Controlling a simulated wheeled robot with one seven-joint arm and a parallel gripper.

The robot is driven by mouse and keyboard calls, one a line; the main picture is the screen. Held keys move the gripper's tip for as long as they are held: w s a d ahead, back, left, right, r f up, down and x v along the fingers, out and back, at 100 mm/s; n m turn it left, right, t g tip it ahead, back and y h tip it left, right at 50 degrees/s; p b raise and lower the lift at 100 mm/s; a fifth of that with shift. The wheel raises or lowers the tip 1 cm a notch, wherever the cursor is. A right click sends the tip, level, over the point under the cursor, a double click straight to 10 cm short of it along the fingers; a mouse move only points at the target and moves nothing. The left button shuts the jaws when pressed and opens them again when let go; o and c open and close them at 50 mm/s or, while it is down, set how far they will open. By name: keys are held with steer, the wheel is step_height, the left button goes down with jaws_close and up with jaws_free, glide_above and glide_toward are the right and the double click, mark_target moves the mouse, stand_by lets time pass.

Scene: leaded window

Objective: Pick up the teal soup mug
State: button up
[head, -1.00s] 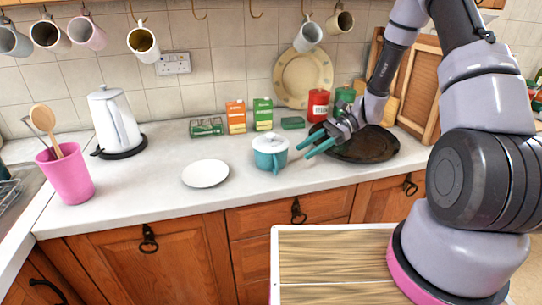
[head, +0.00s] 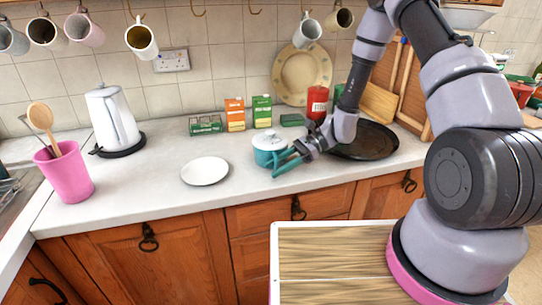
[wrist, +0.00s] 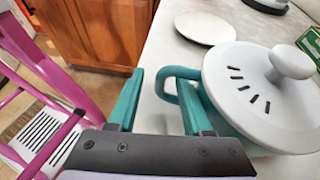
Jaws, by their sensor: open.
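The teal soup mug (head: 267,158) stands upright on the worktop with a pale knobbed lid (head: 270,141) on it. In the wrist view the mug (wrist: 222,122) is at the right, mostly under its lid (wrist: 268,90), and its teal handle (wrist: 166,88) points toward my fingers. My gripper (head: 284,164) is open and empty at the mug's front right. In the wrist view my gripper (wrist: 158,100) has its right finger close to the handle and its left finger away from it, beyond the worktop edge. I cannot tell whether the right finger touches the handle.
A white plate (head: 205,171) lies left of the mug. Small cartons (head: 235,115) and a green box (head: 205,125) stand behind it. A dark round pan (head: 366,141) is to the right. The worktop in front of the plate is clear.

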steer(key=shift+a, duration=0.1)
jaws_close()
stand_by(1.3)
